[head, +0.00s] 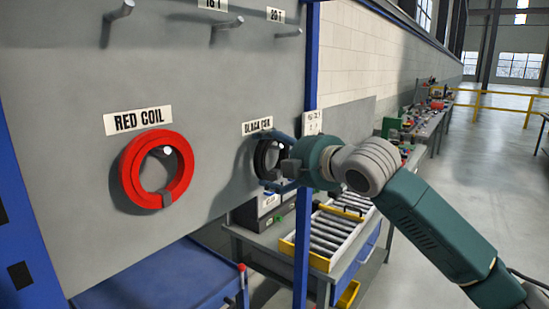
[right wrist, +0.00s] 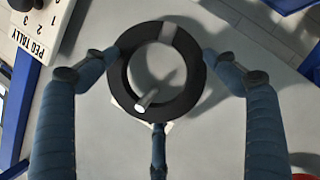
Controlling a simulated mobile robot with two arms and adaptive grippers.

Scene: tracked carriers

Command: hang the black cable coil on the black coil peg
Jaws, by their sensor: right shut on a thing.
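The black cable coil (head: 259,160) is up close to the grey board, under the black coil label (head: 257,125). My right gripper (head: 276,163) is shut on it. In the right wrist view the black coil (right wrist: 120,85) is a ring with a grey band, and my right gripper's fingers (right wrist: 165,62) are around its outside. The black coil peg (right wrist: 147,99) shows in the ring's hole, near the rim on the label side; its pale tip also shows in the head view (head: 281,147). Whether the coil bears on the peg I cannot tell. My left gripper is not in view.
A red coil (head: 130,172) hangs on its peg to the left, under the red coil label (head: 138,121). Several empty pegs (head: 229,24) stick out above. A blue post (head: 308,80) edges the board. A roller bench (head: 325,235) stands beyond, below my right arm.

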